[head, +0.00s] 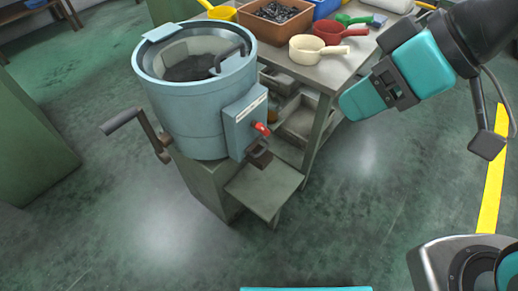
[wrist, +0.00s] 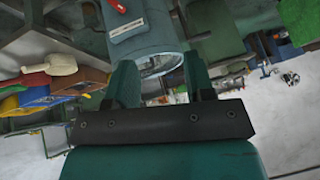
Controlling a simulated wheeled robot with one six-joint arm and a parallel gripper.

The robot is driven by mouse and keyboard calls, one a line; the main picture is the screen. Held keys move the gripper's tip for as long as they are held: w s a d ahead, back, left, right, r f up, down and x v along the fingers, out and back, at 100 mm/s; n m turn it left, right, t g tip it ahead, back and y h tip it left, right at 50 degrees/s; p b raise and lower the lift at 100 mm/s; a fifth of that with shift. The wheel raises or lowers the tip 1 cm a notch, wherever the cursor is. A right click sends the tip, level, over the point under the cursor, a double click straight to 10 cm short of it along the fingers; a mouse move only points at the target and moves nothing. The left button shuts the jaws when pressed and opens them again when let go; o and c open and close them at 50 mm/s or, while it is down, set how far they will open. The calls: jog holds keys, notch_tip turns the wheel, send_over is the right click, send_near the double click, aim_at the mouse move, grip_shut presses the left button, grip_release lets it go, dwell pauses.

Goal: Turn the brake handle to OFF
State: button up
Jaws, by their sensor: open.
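A pale blue drum machine (head: 197,100) stands left of centre in the head view. On its right side is a control box (head: 245,120) with a pale label strip; a small red handle (head: 262,129) sticks out of it. The label's words are too small to read. In the wrist view, the red handle (wrist: 117,5) is at the top edge, partly cut off, by the label strip. My gripper (head: 358,103) is to the right of the machine and apart from it. Its two fingers (wrist: 162,82) are open with nothing held between them.
A dark crank (head: 140,130) sticks out on the machine's left. A small shelf (head: 265,187) is below the box. Behind stands a bench with a brown bin (head: 272,28) of dark parts, a cream scoop (head: 310,48) and a red scoop (head: 335,32).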

jog(key=w+a+f+n+t+y+b, duration=0.15)
jog(key=w+f+t+b, duration=0.3)
jog(key=f+b, duration=1)
jog(key=w+f+n+t+y+b, duration=0.25)
jog(key=w+f+b, duration=0.35)
jog(key=f+b, duration=0.85)
jog(key=n+t+h+p, duration=0.1)
jog(key=p, duration=0.6)
send_near(266, 131)
jog(key=p+x, duration=0.3)
jog(key=x, duration=0.8)
jog(key=shift+p, duration=0.35)
jog(key=shift+a, duration=0.1)
grip_shut()
